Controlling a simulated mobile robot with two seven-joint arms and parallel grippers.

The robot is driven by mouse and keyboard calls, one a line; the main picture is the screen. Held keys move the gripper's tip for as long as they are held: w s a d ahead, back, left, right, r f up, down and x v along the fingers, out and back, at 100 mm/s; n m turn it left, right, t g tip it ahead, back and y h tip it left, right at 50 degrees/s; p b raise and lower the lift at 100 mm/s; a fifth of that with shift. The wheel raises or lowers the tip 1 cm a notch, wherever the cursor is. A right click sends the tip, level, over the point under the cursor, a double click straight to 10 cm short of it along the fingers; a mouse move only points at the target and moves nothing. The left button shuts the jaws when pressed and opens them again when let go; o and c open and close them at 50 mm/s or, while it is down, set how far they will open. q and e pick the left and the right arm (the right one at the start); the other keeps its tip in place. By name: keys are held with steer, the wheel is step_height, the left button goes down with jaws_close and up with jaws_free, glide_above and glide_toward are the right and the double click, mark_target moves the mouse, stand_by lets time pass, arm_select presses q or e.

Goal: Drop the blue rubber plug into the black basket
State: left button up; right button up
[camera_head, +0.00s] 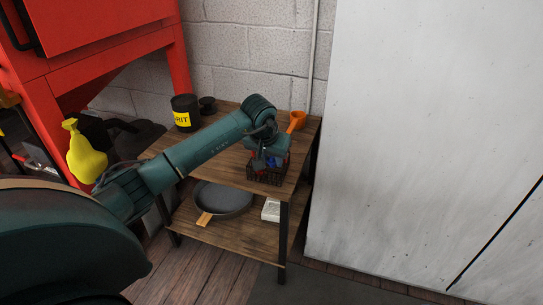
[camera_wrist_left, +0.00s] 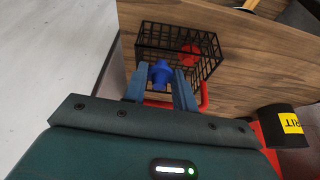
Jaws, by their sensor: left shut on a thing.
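The blue rubber plug (camera_wrist_left: 161,73) is between the fingers of my left gripper (camera_wrist_left: 161,76), which is shut on it. The black wire basket (camera_wrist_left: 149,40) is just beyond and around the plug in the wrist view. A red round thing (camera_wrist_left: 188,53) lies inside the basket. In the head view, my left gripper (camera_head: 263,160) is over the black basket (camera_head: 266,179), near the front right of the wooden table top. How high the plug is above the basket floor is unclear. My right gripper is not in view.
A dark can with a yellow label (camera_head: 185,112) and an orange scoop (camera_head: 297,120) stand on the table. The lower shelf holds a grey pan (camera_head: 222,200) and a white block (camera_head: 271,209). A red cabinet (camera_head: 105,65) is left; a pale panel (camera_head: 420,130) is right.

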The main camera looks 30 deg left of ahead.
arm_select(q)
steer(key=o, duration=1)
steer(key=shift+f, duration=0.1)
